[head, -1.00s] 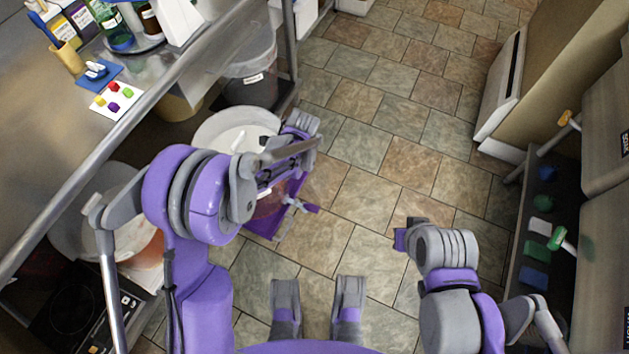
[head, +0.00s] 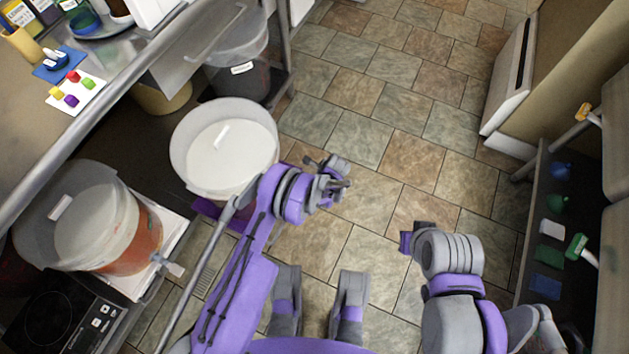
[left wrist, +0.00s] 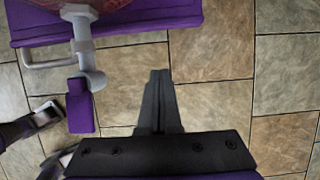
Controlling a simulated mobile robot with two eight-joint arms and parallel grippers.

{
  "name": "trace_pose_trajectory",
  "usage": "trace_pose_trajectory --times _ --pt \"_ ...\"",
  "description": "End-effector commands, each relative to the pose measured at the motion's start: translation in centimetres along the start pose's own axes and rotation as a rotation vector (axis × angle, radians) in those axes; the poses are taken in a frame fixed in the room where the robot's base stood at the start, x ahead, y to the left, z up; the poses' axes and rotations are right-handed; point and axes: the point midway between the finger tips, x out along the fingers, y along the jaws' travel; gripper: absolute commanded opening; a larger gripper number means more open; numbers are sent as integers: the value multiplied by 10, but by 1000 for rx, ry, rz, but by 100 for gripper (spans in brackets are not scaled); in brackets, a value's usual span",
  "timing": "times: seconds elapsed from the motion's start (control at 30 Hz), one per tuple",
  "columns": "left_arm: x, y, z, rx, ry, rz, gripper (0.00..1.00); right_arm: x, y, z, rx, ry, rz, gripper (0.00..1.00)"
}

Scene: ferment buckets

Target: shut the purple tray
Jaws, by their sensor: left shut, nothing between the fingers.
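The purple tray (head: 208,210) shows as a small strip under a white-lidded bucket (head: 222,150) in the head view; my left arm hides most of it. In the left wrist view the tray's front edge (left wrist: 150,22) runs along the top, with a pale bar handle (left wrist: 48,63) on it. A grey tap with a purple lever (left wrist: 82,108) sticks out past that edge. My left gripper (head: 340,180) is shut and empty over the floor, just out from the tray; its closed fingers (left wrist: 158,78) do not touch it. My right gripper (head: 405,242) is away to the right; its jaws are unclear.
Another bucket (head: 120,235) with reddish liquid and a tap stands at the left on a white tray (head: 172,240), behind a black hob (head: 65,315). A grey bin (head: 240,65) stands behind. A metal counter edge runs along the left. The tiled floor is clear.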

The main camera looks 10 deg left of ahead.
Motion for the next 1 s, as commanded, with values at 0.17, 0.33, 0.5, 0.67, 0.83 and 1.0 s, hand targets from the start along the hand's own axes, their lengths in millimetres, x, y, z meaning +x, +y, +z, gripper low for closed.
trace_pose_trajectory --times 0.17,0.33,0.5,0.67,0.83,1.0 --pt "42 0 0 -3 1 1 0 10 0 3 0 -3 0 0" --pt "56 0 20 -5 0 1 0 13 0 3 0 -4 0 0" --pt "61 0 34 -3 0 0 0 14 0 4 0 -4 0 0" --pt "62 0 38 -2 0 0 0 14 0 4 0 -5 0 0" --pt "62 0 38 -2 0 0 0 14 0 4 0 -4 0 0" --pt "62 1 39 -2 0 0 0 14 0 4 0 -5 0 0"
